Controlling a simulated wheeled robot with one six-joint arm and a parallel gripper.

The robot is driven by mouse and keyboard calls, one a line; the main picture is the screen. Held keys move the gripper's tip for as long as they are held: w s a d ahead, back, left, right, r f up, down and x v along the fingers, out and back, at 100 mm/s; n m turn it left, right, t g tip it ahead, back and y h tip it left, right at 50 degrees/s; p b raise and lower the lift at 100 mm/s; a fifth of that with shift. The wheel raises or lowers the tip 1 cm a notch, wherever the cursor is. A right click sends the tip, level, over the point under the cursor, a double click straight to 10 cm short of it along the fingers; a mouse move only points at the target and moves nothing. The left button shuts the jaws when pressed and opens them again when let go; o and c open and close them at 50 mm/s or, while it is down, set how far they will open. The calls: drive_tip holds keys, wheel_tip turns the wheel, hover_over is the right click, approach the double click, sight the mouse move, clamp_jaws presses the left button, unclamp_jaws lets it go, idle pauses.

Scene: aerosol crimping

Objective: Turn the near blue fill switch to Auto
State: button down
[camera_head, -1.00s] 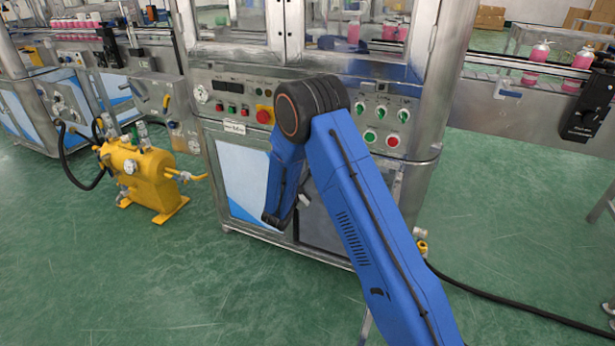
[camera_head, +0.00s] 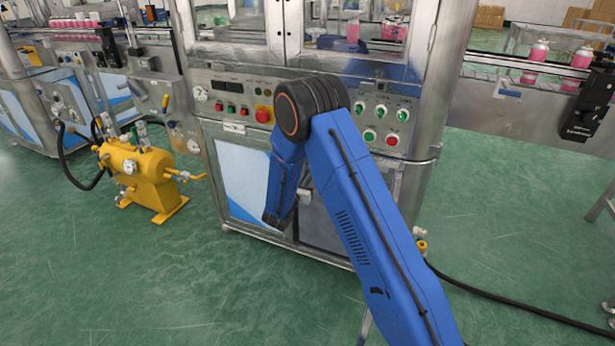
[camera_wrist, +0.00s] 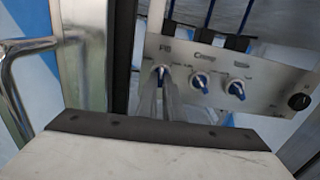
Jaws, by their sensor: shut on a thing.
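In the wrist view, a pale control panel (camera_wrist: 262,83) carries a row of three blue switches with white marks. My gripper (camera_wrist: 160,86) is at the leftmost blue switch (camera_wrist: 160,70), its two fingers shut on the knob. The fingers cover part of this switch, and its small labels are too blurred to read. The middle blue switch (camera_wrist: 201,82) sits under a label that looks like "Crimp". The right blue switch (camera_wrist: 236,89) is free. In the head view my blue arm hides the gripper, and I cannot see the blue switches there.
A black knob (camera_wrist: 299,101) sits at the panel's right end. A curved metal handle (camera_wrist: 14,85) and a metal post stand at the left. In the head view, a yellow pump unit (camera_head: 147,178) stands on the green floor, left of the machine; a black cable (camera_head: 510,307) lies at the right.

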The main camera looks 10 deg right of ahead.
drive_tip(key=shift+s+d+n, duration=0.1)
drive_tip(key=shift+s+n, duration=0.05)
drive_tip(key=shift+n, duration=4.05)
drive_tip(key=c, duration=1.9)
unclamp_jaws()
drive_tip(key=v, duration=1.7)
drive_tip(key=shift+s, duration=0.15)
